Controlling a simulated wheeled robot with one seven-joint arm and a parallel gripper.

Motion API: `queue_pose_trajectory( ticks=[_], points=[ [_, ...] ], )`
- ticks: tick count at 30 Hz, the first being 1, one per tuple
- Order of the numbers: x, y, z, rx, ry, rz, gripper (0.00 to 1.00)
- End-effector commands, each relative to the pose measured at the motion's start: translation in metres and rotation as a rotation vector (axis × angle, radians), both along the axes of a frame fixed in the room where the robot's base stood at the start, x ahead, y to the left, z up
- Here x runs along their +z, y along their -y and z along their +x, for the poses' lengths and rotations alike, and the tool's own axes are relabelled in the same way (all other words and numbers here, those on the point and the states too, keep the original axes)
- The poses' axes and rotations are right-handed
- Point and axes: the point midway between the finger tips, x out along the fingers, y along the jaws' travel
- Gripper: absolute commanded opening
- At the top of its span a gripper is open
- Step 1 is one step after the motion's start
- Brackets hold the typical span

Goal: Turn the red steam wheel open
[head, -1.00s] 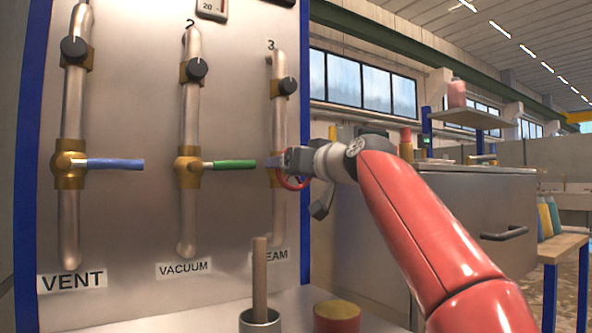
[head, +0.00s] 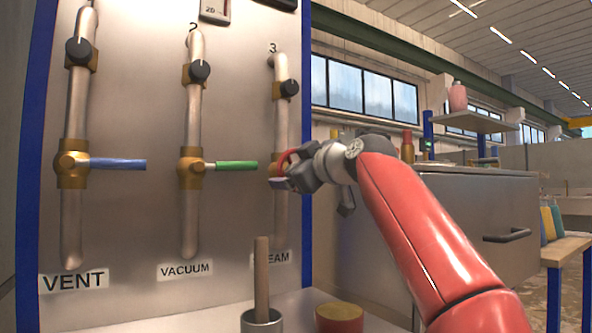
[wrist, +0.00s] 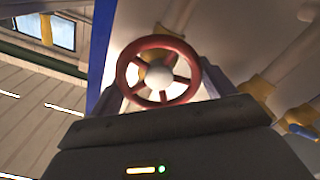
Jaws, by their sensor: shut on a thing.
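The red steam wheel (wrist: 187,50) shows almost whole in the wrist view, with spokes and a pale hub, on a pipe at the panel. In the head view the red wheel (head: 283,158) is mostly hidden behind my gripper (head: 280,176), at the third pipe above the partly covered STEAM label (head: 274,258). In the wrist view my gripper (wrist: 165,88) has one finger on each side of the wheel and is shut on it. The wrist view is rolled, so the panel looks tilted.
Left of the wheel are the green vacuum lever (head: 236,164) and the blue vent lever (head: 118,164), both pointing right. Below stand a metal cup with a wooden rod (head: 261,280) and a red tin (head: 339,316). A grey cabinet (head: 450,215) stands at the right.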

Motion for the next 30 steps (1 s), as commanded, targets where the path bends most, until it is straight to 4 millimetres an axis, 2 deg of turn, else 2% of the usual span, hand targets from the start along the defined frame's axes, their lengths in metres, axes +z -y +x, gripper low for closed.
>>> queue_pose_trajectory(
  ticks=[1, 18, 19, 22, 23, 30],
  points=[
    [-0.0046, -0.0006, 0.0017, 0.002, -0.003, -0.014, 0.59],
    [-0.0041, -0.0006, 0.0015, 0.001, 0.015, -0.040, 0.59],
    [-0.0041, -0.0006, 0.0015, 0.001, 0.015, -0.040, 0.84],
    [-0.0033, -0.0005, 0.0011, 0.001, 0.016, -0.039, 0.97],
    [-0.0030, -0.0004, 0.0010, 0.001, 0.017, -0.038, 1.00],
    [-0.0019, 0.0011, -0.0011, 0.000, 0.021, -0.035, 1.00]
  ],
)
